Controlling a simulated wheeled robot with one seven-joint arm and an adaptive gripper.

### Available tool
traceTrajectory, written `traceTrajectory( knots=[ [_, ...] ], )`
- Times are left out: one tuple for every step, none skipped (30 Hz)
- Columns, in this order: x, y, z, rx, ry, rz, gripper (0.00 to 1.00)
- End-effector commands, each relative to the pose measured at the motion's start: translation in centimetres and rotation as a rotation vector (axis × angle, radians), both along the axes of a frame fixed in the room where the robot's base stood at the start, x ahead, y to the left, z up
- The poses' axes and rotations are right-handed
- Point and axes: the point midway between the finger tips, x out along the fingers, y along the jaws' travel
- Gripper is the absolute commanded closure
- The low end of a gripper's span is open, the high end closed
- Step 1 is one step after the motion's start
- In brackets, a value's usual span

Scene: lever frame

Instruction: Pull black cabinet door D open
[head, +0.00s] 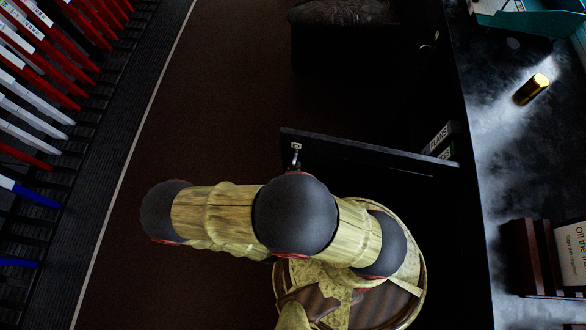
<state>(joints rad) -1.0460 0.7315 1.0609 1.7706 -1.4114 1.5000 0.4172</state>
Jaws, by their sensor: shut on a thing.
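The black cabinet door (375,152) shows from above as a dark panel. It stands out from the cabinet front under the counter, swung open, with its free edge to the left. A small pale tag and a small metal part sit near that free edge. My gripper (294,160) is at that spot, mostly hidden under the round dark joint of my arm, and is shut on the door's handle. The fingers and handle are too small and covered to see clearly. The letter D cannot be read.
Binders (442,140) stand in the dark cabinet opening right of the door. The counter (490,190) runs along the right with a gold cylinder (531,89) on it. A dark padded object (342,12) is at the top.

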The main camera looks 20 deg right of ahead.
Motion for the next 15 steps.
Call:
traceTrajectory(
  knots=[
    [0.07,0.11,0.03,0.002,-0.002,0.001,1.0],
    [0.07,0.11,0.03,0.002,-0.002,0.001,1.0],
    [0.07,0.11,0.02,0.002,-0.002,0.001,1.0],
    [0.07,0.11,0.02,0.002,-0.002,0.001,0.92],
    [0.08,0.11,0.02,0.002,-0.002,0.001,0.9],
    [0.08,0.11,0.02,0.002,-0.002,0.001,0.88],
    [0.07,0.1,0.02,0.002,-0.002,0.001,0.87],
    [0.06,0.09,0.01,0.002,-0.002,0.001,0.87],
    [0.06,0.08,0.01,0.002,-0.001,0.001,0.87],
    [0.06,0.07,0.01,0.002,-0.001,0.001,0.87],
    [0.05,0.06,0.01,0.002,-0.001,0.001,0.87],
    [0.05,0.05,0.01,0.002,-0.001,0.001,0.87],
    [0.05,0.05,0.01,0.001,-0.001,0.001,0.87],
    [0.04,0.05,0.01,0.001,-0.001,0.001,0.87],
    [0.03,0.05,0.0,0.001,-0.001,0.001,0.87]
  ],
)
